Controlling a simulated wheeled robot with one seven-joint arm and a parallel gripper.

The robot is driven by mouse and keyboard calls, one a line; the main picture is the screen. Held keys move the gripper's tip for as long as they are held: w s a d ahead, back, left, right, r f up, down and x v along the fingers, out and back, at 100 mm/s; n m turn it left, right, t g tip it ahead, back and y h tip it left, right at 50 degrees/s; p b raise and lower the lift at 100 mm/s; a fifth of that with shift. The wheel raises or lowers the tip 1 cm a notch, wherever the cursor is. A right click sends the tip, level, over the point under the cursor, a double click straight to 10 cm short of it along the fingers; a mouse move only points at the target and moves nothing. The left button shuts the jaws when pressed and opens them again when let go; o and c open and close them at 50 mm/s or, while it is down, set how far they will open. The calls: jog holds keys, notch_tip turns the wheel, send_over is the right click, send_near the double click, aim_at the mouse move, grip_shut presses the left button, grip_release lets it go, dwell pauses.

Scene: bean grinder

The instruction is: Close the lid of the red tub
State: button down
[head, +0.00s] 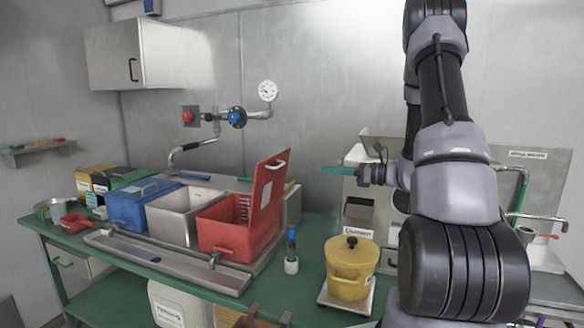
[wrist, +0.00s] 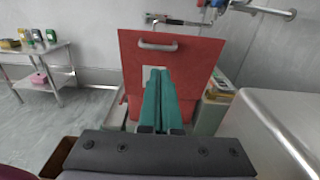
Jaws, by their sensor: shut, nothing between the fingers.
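The red tub (head: 226,232) stands on the green bench, at the right end of a row of tubs. Its red lid (head: 268,195) stands up, open, along the tub's right side, with a pale handle near its top edge. In the wrist view the lid (wrist: 197,62) faces me, handle (wrist: 158,45) at the top. My gripper (head: 326,169) has teal fingers and is shut and empty. It is to the right of the lid and apart from it in the head view. In the wrist view the fingers (wrist: 159,72) point towards the lid and cover part of its middle.
A steel tub (head: 184,217) and a blue tub (head: 137,207) stand left of the red tub. A yellow pot (head: 349,270) and a small blue-topped bottle (head: 291,252) stand to its right. A steel machine (head: 358,207) is behind my arm. A wall pipe with a gauge (head: 268,90) is above.

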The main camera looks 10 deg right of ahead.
aim_at(282, 165)
jog(key=x, duration=1.2)
jog(key=shift+w+a+f, duration=0.1)
jog(key=shift+w+a, duration=0.05)
jog(key=shift+a, duration=0.25)
jog(key=shift+a, duration=0.1)
